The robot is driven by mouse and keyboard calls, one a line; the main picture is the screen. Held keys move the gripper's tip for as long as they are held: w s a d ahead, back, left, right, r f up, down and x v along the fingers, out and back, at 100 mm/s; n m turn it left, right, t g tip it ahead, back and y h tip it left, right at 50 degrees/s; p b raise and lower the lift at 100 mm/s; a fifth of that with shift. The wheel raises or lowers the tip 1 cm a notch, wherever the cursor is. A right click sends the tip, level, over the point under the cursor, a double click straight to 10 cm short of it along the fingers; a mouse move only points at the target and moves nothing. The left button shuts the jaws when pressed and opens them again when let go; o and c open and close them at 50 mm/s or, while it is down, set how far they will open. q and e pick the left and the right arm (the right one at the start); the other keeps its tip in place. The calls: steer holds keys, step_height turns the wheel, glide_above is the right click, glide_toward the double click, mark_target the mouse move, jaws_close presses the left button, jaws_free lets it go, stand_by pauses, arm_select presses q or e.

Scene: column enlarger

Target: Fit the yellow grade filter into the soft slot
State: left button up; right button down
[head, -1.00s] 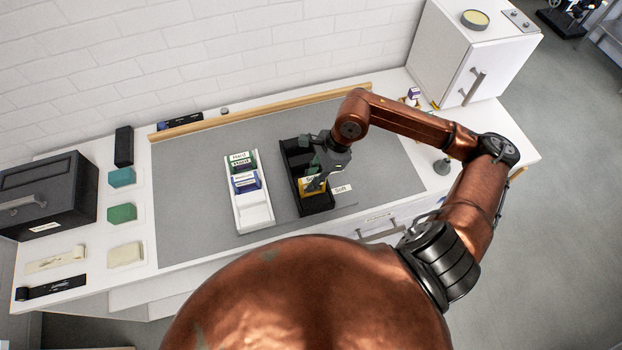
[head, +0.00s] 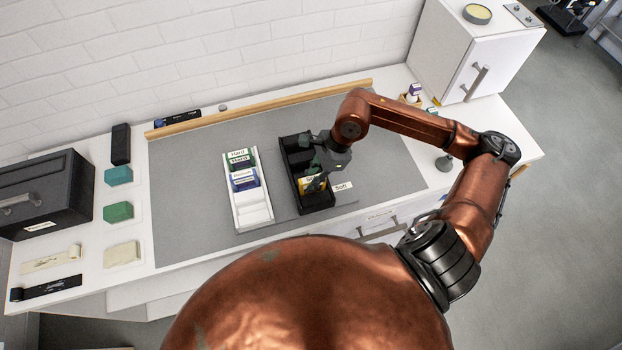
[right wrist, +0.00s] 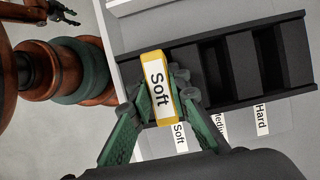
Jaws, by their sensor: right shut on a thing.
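The yellow filter (right wrist: 157,88) has a white label reading "Soft". My right gripper (right wrist: 157,100) is shut on it, one green finger on each side; the gripper also shows in the head view (head: 317,180). They are at the near end of the black slotted tray (head: 317,207), by its "Soft" label (head: 343,187). In the right wrist view the filter covers the soft end of the tray (right wrist: 250,97). How deep it sits in the slot is hidden. A dark claw, apparently my left gripper (right wrist: 63,12), shows small in the wrist view's top left corner.
A white rack (head: 258,214) left of the tray holds the green Hard filter (head: 240,157) and the blue Medium filter (head: 244,180). The tray's other slots look empty. A black box (head: 45,195) and small blocks stand at the left; a white cabinet (head: 475,60) stands back right.

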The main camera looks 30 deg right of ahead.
steer(key=shift+f, duration=0.2)
steer(key=c, duration=1.7)
jaws_free()
steer(key=shift+c, duration=0.2)
steer(key=shift+r, duration=0.15)
steer(key=shift+p+v, duration=1.45)
steer(key=shift+v, duration=2.45)
steer(key=shift+d+r, duration=0.1)
steer(key=v, duration=1.1)
steer(key=shift+r, duration=0.35)
